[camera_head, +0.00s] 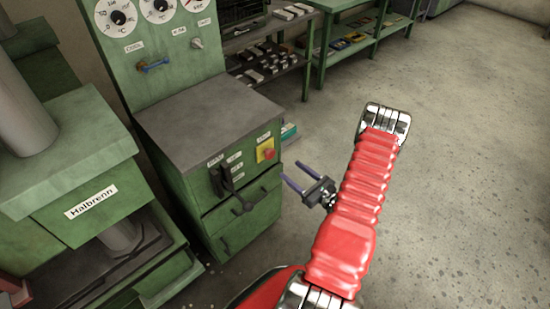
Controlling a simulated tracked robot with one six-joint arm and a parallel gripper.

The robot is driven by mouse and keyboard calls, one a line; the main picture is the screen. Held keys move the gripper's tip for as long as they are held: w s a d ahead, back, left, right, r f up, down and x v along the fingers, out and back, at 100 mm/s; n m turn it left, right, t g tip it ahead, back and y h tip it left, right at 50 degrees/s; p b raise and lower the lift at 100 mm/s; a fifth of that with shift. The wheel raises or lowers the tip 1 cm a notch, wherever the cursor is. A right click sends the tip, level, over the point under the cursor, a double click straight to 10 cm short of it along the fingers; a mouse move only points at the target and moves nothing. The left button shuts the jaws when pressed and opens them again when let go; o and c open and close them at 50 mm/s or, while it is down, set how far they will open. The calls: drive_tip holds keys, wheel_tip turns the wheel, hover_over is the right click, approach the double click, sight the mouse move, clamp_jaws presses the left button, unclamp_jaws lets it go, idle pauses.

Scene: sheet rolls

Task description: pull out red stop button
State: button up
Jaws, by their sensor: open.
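The red stop button (268,153) sits on a yellow square plate on the upper right of the front of a green cabinet (222,142). A small white label is above it. My gripper (290,174) is to the right of and a little below the button in the picture. Its two purple-blue fingers point left toward the cabinet front and are apart, with nothing between them. The gap in depth between the fingertips and the button is hard to judge. My red arm (360,190) reaches up from the bottom and hides part of the floor.
A black lever (228,182) is left of the button, with drawer handles below. A gauge panel (150,45) rises behind the cabinet. A green machine labelled Halbrenn (85,200) stands at left. Shelves and a green bench (345,45) stand behind. The floor at right is clear.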

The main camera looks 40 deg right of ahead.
sight(272, 155)
drive_tip(key=w, duration=1)
drive_tip(key=shift+w+a, duration=0.15)
drive_tip(key=shift+w, duration=0.2)
drive_tip(key=shift+c, duration=0.5)
